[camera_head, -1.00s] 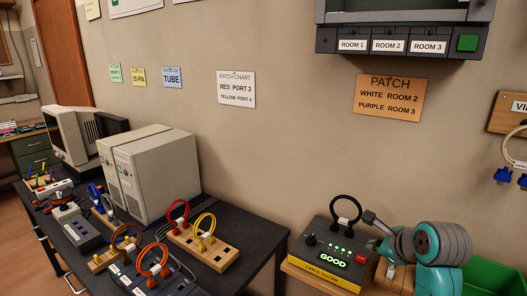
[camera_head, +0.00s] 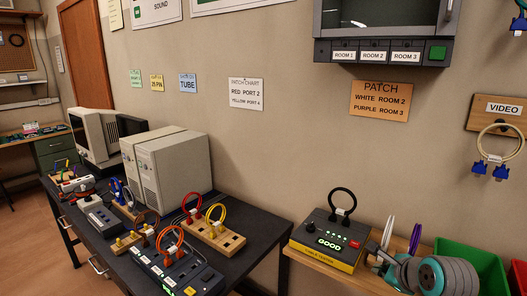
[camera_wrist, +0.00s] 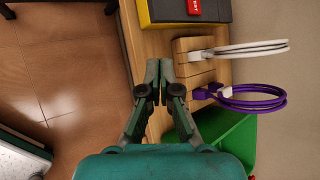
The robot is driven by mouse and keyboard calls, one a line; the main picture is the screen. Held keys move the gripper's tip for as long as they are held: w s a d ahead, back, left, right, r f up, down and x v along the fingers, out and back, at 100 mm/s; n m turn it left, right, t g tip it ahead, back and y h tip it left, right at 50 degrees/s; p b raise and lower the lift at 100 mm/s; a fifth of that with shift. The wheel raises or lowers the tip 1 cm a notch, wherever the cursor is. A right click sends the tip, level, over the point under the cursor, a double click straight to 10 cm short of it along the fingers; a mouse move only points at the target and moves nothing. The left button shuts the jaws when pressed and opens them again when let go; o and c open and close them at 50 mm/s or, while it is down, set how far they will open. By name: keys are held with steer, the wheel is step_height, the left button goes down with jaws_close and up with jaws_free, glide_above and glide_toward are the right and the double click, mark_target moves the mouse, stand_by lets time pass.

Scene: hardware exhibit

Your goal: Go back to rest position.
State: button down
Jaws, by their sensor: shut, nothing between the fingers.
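My gripper (camera_wrist: 153,88) is shut and empty in the wrist view, with its two fingertips together above the wooden bench edge. In the head view my gripper (camera_head: 374,250) is low at the right, just right of the cable tester (camera_head: 325,243), partly hidden by my wrist. The cable tester shows a green GOOD display and has a black cable loop standing on top. A white cable (camera_wrist: 238,49) and a purple cable (camera_wrist: 250,97) stand in a wooden holder (camera_wrist: 194,68) beside my gripper, apart from it.
A green bin (camera_head: 468,256) stands at the right, close to my arm. The dark table (camera_head: 270,231) at the left holds computers, a patch panel (camera_head: 170,270) and several cable loops. A video cable (camera_head: 497,150) hangs on the wall. Open floor (camera_wrist: 60,60) shows left of the bench.

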steer(key=s+a+f+n+t, duration=0.1)
steer(key=s+a+f+n, duration=0.2)
steer(key=f, duration=0.4)
steer(key=s+a+f+n, duration=0.2)
steer(key=s+f, duration=0.4)
steer(key=f, duration=0.1)
steer(key=s+a+f+n+t+h, duration=0.1)
steer(key=s+a+f+n, duration=0.1)
steer(key=s+f+n, duration=0.3)
steer(key=s+a+f+n+t, duration=0.1)
steer(key=s+f, duration=0.1)
steer(key=s, duration=0.6)
steer(key=s+a+r+n, duration=0.1)
steer(key=s+n, duration=0.3)
steer(key=s, duration=0.5)
steer(key=s+a+r+n+t, duration=0.1)
steer(key=s+r+n, duration=0.3)
steer(key=s, duration=0.5)
steer(key=s+a+r+n+t, duration=0.1)
steer(key=s+r+n, duration=0.2)
steer(key=s, duration=0.6)
steer(key=n, duration=0.2)
steer(key=shift+s+a+r+n, duration=0.15)
steer(key=shift+s+n, duration=0.15)
steer(key=shift+n, duration=0.1)
